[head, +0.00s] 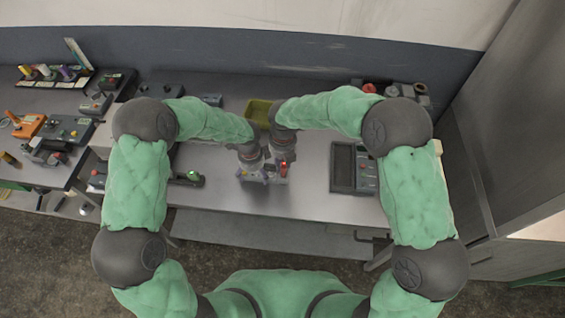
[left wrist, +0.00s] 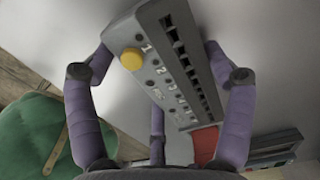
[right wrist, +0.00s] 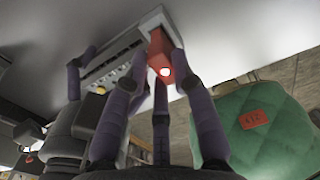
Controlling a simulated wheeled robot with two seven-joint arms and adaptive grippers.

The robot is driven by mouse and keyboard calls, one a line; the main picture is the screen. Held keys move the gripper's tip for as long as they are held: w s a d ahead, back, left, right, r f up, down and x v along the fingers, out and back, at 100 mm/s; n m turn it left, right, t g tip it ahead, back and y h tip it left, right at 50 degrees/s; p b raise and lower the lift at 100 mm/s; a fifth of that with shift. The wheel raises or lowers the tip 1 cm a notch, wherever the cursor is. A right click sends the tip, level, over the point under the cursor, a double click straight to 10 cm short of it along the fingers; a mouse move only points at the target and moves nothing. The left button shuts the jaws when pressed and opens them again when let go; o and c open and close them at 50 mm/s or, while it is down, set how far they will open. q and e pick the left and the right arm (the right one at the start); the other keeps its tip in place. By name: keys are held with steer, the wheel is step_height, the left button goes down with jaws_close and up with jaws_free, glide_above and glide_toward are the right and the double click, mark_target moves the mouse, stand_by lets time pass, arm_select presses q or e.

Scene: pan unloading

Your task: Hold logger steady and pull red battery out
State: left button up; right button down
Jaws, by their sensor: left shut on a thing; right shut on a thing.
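The logger (head: 263,180) is a grey block at the middle of the table's front part. In the left wrist view the logger (left wrist: 160,78) shows a yellow button, numbers and a row of dark slots. My left gripper (left wrist: 157,62) is shut on it, with purple fingers on both sides. The red battery (right wrist: 159,47) is at the logger's end in the right wrist view, its lit tip facing the camera. My right gripper (right wrist: 158,62) is shut on the battery. I cannot tell how deep the battery sits. In the head view the battery (head: 283,170) shows beside the right fingers.
A dark tray (head: 343,168) lies right of the logger. A yellow-green bin (head: 259,111) stands behind my grippers. A small device with a green knob (head: 192,177) is to the left. A left side table holds several tools and devices. The table between logger and tray is clear.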

arm_select(q)
steer(key=shift+s+f, duration=0.2)
arm_select(e)
steer(key=shift+r, duration=1.55)
arm_select(q)
steer(key=o, duration=1.3)
steer(key=shift+w+r, duration=0.1)
